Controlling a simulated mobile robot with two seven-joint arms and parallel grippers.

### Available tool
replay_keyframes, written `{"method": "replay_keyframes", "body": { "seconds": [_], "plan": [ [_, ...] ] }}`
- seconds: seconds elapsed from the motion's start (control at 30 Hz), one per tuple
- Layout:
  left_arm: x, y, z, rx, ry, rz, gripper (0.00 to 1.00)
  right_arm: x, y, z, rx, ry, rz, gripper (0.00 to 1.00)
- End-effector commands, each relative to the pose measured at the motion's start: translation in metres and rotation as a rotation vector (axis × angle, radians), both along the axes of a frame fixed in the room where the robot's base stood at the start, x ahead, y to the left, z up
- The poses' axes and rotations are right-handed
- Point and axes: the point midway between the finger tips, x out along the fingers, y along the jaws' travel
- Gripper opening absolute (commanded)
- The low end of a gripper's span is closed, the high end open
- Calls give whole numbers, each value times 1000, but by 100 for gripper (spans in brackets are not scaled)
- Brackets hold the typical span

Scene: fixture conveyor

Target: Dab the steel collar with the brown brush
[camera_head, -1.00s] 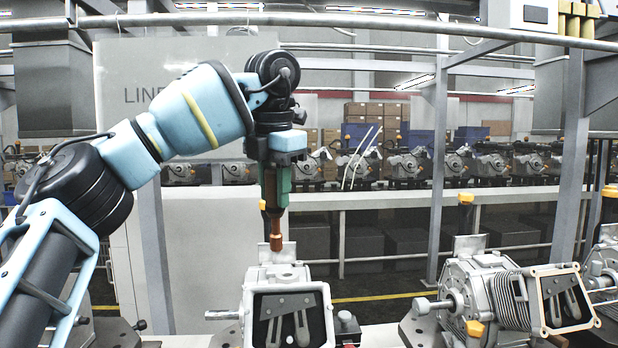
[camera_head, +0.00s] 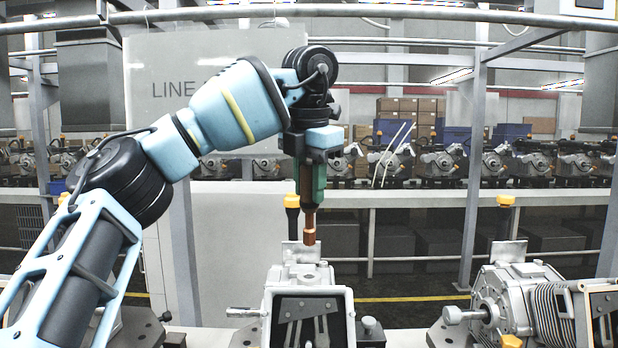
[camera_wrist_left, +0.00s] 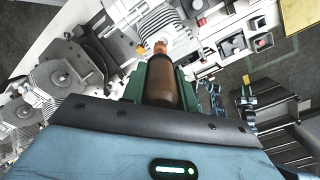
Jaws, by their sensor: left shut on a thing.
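My left gripper (camera_head: 312,185) is shut on the brown brush (camera_head: 310,218), gripping its handle between green fingers. The brush hangs upright, with its copper-coloured tip down, above the middle grey machine (camera_head: 283,277). In the head view the tip overlaps an upright plate (camera_head: 300,252); their depth gap is unclear. In the left wrist view the brown handle (camera_wrist_left: 162,82) sits between the green fingers, its tip pointing at a ribbed machine (camera_wrist_left: 163,22). I cannot pick out the steel collar with certainty. My right gripper is not in view.
Another grey ribbed machine (camera_head: 505,302) stands at the right. A yellow-topped post (camera_head: 292,210) rises near the brush. A steel upright (camera_head: 474,180) stands behind, right of centre. Free air separates the brush from the right machine.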

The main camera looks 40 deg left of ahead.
Motion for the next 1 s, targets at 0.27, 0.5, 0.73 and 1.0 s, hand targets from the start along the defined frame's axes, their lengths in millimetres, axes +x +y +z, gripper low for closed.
{"method": "replay_keyframes", "body": {
  "seconds": [0.27, 0.5, 0.73, 1.0],
  "plan": [
    [0, 1, -24, -1, -1, 0, 0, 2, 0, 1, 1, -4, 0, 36],
    [-1, 0, -43, -2, -2, -1, 0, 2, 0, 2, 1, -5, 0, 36],
    [-1, 0, -55, -1, -3, 0, 0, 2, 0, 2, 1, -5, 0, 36],
    [0, 0, -58, -2, -3, 1, 0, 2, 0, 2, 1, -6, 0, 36]
  ]
}}
